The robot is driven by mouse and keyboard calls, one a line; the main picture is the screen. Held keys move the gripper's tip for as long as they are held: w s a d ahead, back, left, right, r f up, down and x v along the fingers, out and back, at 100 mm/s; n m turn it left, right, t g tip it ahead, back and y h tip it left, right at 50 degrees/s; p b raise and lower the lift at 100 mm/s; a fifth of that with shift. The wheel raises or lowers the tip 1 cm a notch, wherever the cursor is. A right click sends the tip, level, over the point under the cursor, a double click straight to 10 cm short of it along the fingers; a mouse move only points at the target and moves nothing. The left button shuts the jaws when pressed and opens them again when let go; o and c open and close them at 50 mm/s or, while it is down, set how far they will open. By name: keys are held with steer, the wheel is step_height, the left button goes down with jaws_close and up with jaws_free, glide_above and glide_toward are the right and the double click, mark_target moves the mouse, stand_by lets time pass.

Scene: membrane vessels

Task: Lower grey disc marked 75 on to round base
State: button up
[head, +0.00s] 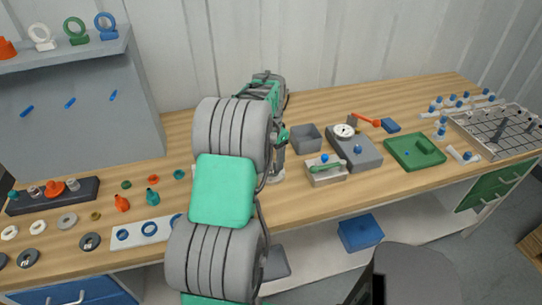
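My arm fills the middle of the head view and bends down behind itself to the bench. My gripper (278,168) is mostly hidden behind the arm, low over the bench, and its fingers cannot be made out. A pale round piece (276,177), perhaps the round base, shows partly just below it. No number 75 is legible. Several grey ring-like discs lie at the front left, among them a light grey one (67,221) and a dark one (90,241). Whether a disc is in my gripper is hidden.
A wire rack (497,135) is at far right. A white strip with blue rings (148,230) lies left.

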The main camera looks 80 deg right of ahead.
steer(key=shift+o, duration=0.4)
step_height(320, 180, up, 8)
steer(key=shift+f+b, duration=0.1)
steer(key=shift+b, duration=0.5)
